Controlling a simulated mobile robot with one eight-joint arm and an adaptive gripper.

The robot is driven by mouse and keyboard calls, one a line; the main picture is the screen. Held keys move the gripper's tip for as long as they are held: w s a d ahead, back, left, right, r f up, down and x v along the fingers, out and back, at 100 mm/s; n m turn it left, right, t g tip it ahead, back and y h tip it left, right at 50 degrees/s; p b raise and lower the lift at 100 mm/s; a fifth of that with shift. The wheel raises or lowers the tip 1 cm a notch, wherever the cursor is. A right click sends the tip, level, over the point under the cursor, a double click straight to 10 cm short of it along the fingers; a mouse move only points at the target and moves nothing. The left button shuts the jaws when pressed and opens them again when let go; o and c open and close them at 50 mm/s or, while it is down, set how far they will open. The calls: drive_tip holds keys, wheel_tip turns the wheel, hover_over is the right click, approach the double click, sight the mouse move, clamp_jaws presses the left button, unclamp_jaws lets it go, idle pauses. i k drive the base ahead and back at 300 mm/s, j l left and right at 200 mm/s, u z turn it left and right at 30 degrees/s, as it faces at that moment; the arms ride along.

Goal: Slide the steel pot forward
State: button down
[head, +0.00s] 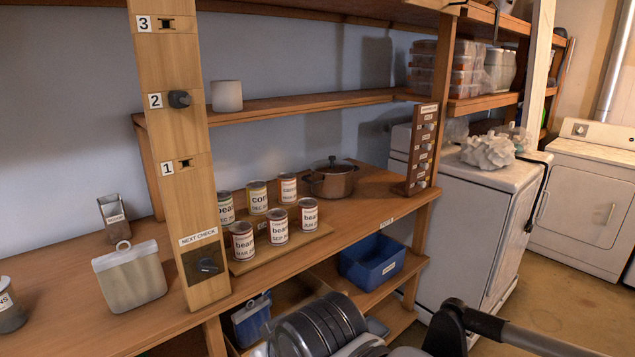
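A lidded pot (331,182) with side handles and a dark knob stands upright on the wooden counter in the head view. It looks brownish and metallic, and it is the only pot I see. It is behind and to the right of the cans, close to the back wall. Parts of my arm show at the bottom of the picture, well in front of and below the pot. My gripper's fingers cannot be made out, and nothing of mine touches the pot.
Several labelled cans (278,226) stand on a wooden board left of the pot. A wooden post (172,130) rises left of them. A rack with knobs (423,150) stands at the right. The counter (375,205) before the pot is clear; a blue bin (371,262) sits below.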

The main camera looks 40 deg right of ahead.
sight(327, 187)
drive_tip(key=i+l+z, duration=0.3)
drive_tip(key=i+z, duration=0.15)
drive_tip(key=i+l+z, duration=0.1)
drive_tip(key=i+z, duration=0.4)
drive_tip(key=i+j+z, duration=0.1)
drive_tip(key=i+z, duration=0.35)
